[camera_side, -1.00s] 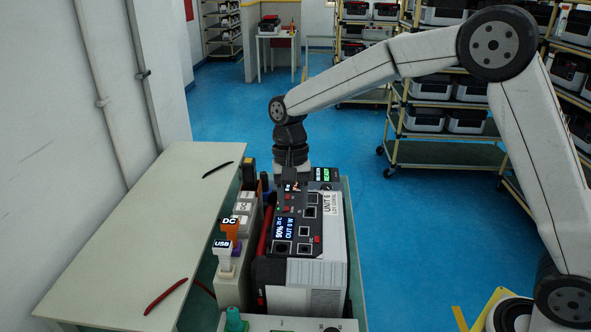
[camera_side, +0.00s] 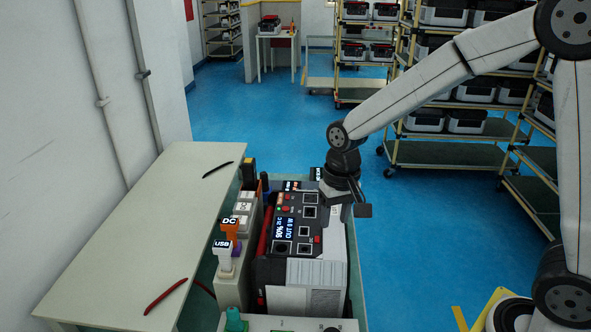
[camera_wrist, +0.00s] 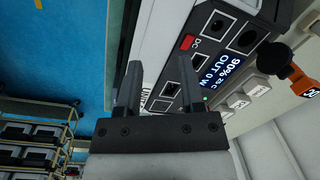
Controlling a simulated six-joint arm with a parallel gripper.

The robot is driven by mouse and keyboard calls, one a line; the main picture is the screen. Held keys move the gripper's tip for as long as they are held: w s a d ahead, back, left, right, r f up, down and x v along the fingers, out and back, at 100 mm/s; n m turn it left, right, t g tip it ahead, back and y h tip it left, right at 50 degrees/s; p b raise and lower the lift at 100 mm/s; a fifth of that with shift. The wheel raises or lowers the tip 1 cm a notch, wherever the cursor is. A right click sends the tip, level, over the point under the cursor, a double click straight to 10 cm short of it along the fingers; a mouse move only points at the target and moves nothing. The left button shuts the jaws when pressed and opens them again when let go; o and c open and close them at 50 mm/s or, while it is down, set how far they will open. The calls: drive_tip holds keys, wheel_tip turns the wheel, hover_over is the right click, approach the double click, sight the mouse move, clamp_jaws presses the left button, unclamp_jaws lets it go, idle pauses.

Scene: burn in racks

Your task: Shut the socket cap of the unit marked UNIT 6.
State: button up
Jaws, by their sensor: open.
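The unit marked UNIT 6 (camera_side: 285,225) is a dark-topped box with a light front, standing in the bench tray. Its panel has several square sockets, a red button and a lit display (camera_side: 284,229) reading 90% and OUT 0 W.
A pale bench top (camera_side: 150,225) lies farther left. A teal knob (camera_side: 235,320) is in front.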

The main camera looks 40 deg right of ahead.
drive_tip(key=s, duration=0.1)
drive_tip(key=s+d, duration=0.1)
drive_tip(key=s+f+n+t, duration=0.1)
drive_tip(key=shift+d, duration=0.3)
drive_tip(key=shift+s+d+f+n+t, duration=0.7)
drive_tip(key=shift+s+d+f+n, duration=0.55)
drive_tip(key=shift+s, duration=1.95)
drive_tip(key=shift+m+h, duration=0.5)
drive_tip(key=shift+m, duration=0.05)
drive_tip(key=w+r, duration=0.1)
drive_tip(key=w, duration=0.8)
drive_tip(key=w+r, duration=0.1)
drive_tip(key=w, duration=0.7)
drive_tip(key=w+r, duration=0.1)
drive_tip(key=w, duration=0.8)
drive_tip(key=shift+w+d+r, duration=0.1)
drive_tip(key=shift+w+d, duration=0.1)
drive_tip(key=shift+w, duration=0.1)
drive_tip(key=shift+w+d, duration=0.1)
drive_tip(key=shift+w, duration=1.6)
drive_tip(key=s+a+r+m+g, duration=0.1)
drive_tip(key=s+a+r+m, duration=0.25)
drive_tip(key=s+a, duration=0.4)
wheel_tip(320, 180, up, 2)
drive_tip(key=m+g, duration=0.2)
drive_tip(key=m, duration=0.2)
hover_over(269, 227)
